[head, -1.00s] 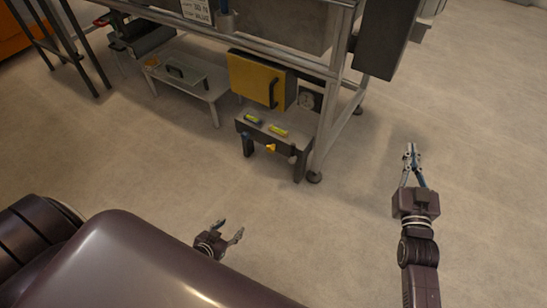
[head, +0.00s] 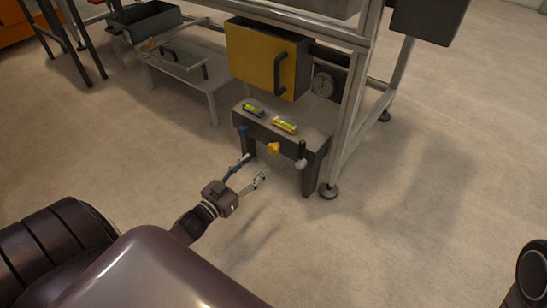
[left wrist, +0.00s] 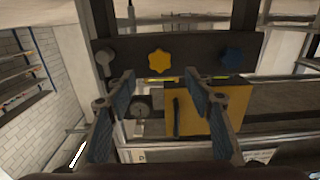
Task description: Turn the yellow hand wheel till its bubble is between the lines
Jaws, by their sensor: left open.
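The yellow hand wheel (head: 273,148) sits on the front face of a small dark bench (head: 315,142). In the left wrist view the yellow hand wheel (left wrist: 159,62) shows as a lobed knob beyond my fingers. A yellow-framed level vial (head: 285,126) lies on the bench top; its bubble and lines are too small to read. My left gripper (head: 257,163) is open and empty, in front of the bench, a little below the yellow wheel and apart from it. My right gripper is outside the head view; only part of my right arm shows.
A blue hand wheel (head: 242,130) and a pale grey one (head: 301,163) flank the yellow wheel. A yellow cabinet (head: 252,58) and a metal frame post (head: 352,115) stand close by. The floor in front is clear.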

